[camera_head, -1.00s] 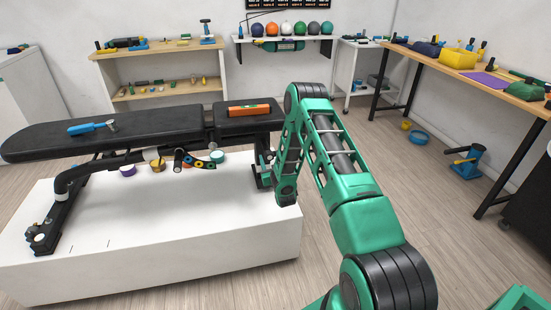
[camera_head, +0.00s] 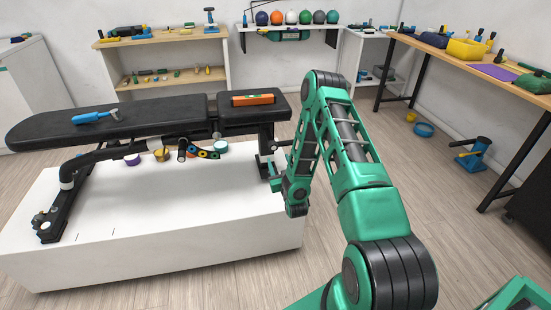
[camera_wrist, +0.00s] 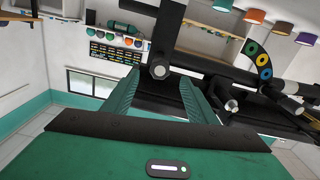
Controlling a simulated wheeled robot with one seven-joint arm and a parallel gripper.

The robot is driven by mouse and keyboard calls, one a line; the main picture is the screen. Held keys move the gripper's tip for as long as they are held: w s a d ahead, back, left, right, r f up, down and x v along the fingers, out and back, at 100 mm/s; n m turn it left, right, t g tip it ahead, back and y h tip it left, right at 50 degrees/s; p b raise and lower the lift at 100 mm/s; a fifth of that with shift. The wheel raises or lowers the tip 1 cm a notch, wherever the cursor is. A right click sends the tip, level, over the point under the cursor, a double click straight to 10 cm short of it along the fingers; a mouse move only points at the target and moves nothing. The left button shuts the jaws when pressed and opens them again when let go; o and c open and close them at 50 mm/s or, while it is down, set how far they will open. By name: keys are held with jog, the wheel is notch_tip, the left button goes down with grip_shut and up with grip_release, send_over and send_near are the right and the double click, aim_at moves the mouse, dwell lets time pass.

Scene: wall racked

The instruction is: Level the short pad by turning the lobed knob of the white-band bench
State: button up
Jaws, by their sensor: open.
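The bench has a long black pad (camera_head: 110,121) and a short black pad (camera_head: 247,113) on its right, with an orange level (camera_head: 253,99) lying on the short pad. A white band (camera_head: 66,185) shows on the bench's left leg. In the wrist view, my gripper (camera_wrist: 160,86) is open, with its two green fingers apart. A dark round knob-like end with a pale centre (camera_wrist: 159,70) shows between and beyond the fingertips. I cannot tell its lobes or whether the fingers touch it. In the head view, my arm hides most of the gripper near the bench's right leg.
The bench stands on a white platform (camera_head: 180,245). A blue tool (camera_head: 95,117) lies on the long pad. Coloured discs (camera_head: 205,153) sit under the bench, and also show in the wrist view (camera_wrist: 262,60).

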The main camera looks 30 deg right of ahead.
aim_at(271, 143)
jog(key=shift+s+a, duration=0.1)
jog(key=shift+s, duration=0.3)
jog(key=shift+m, duration=0.8)
jog(key=x, duration=1.4)
jog(key=shift+w+r, duration=0.15)
jog(key=shift+w, duration=0.2)
jog(key=c, duration=1)
